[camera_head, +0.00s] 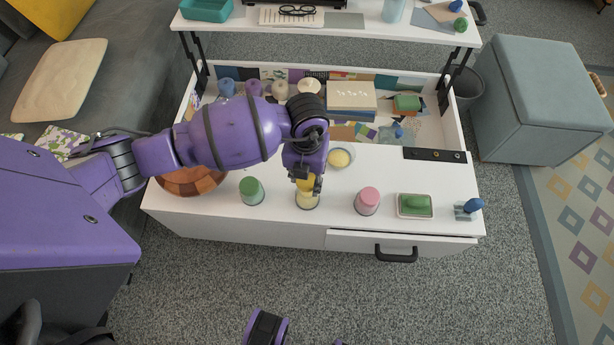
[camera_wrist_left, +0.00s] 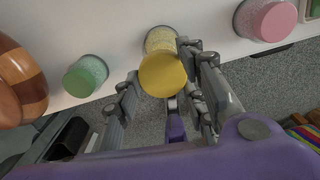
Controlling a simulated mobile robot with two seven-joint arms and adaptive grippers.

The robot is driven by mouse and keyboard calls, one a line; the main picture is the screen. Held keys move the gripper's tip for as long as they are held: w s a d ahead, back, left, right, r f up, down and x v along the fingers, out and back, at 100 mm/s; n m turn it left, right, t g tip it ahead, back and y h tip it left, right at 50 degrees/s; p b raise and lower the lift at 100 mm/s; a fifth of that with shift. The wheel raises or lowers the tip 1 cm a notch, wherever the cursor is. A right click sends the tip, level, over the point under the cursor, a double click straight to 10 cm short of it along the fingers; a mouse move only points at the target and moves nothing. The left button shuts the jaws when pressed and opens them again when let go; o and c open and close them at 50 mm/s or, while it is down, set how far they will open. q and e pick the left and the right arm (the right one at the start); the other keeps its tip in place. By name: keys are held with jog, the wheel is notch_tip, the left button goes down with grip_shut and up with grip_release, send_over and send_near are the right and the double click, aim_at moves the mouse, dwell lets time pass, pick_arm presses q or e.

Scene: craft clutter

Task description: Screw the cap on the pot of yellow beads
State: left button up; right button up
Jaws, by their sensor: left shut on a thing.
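The pot of yellow beads (camera_head: 307,201) stands upright near the front edge of the white table, and its pale yellow side shows in the left wrist view (camera_wrist_left: 160,40). The yellow cap (camera_wrist_left: 163,75) is at the mouth of the pot and covers it from above. My left gripper (camera_head: 307,186) points down over the pot and is shut on the cap, with fingers on both sides of it. I cannot tell whether the cap touches the rim or is just above it.
A green-capped pot (camera_head: 251,190) stands left of the yellow pot and a pink-capped pot (camera_head: 368,200) to its right. A small dish (camera_head: 340,158) with yellow contents is close behind. A brown wooden bowl (camera_head: 190,182) is at the left, a green block on a tray (camera_head: 415,205) at the right.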

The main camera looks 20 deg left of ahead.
pick_arm(q)
jog(key=shift+w+f+m, duration=0.1)
jog(key=shift+m, duration=0.3)
jog(key=shift+d+m, duration=0.2)
jog(key=shift+m, duration=0.1)
jog(key=shift+a+m, duration=0.2)
jog(key=shift+m, duration=0.1)
pick_arm(e)
jog(key=shift+d, duration=0.1)
pick_arm(q)
jog(key=shift+d, duration=0.1)
